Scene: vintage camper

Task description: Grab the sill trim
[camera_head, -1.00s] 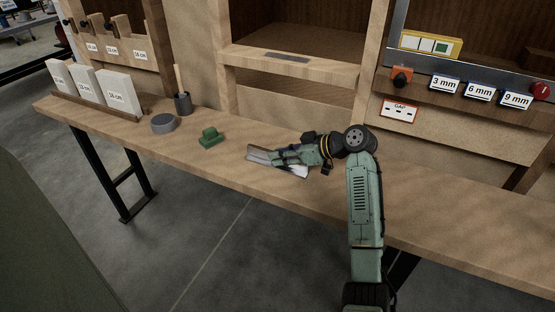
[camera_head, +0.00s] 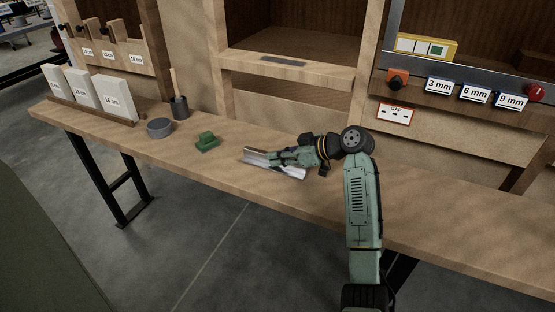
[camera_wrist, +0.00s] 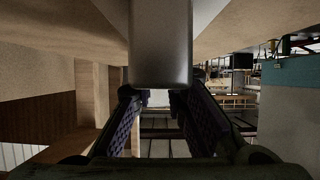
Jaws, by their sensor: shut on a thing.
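The sill trim (camera_head: 256,157) is a long, shiny silver metal channel near the front edge of the wooden workbench. My gripper (camera_head: 274,158) reaches it from the right and is shut on it near its middle. In the wrist view the trim (camera_wrist: 160,45) is a smooth grey bar running down from the top to the fingers. My gripper's dark ribbed fingers (camera_wrist: 152,108) stand on either side of its lower end. The fingers hide part of the trim in the head view. I cannot tell whether the trim touches the bench.
A green block-like object (camera_head: 207,142), a grey round dish (camera_head: 160,128) and a dark cup (camera_head: 180,107) stand left of the trim. White labelled blocks (camera_head: 113,97) stand farther left. An upright panel and open shelf (camera_head: 290,67) rise behind the bench.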

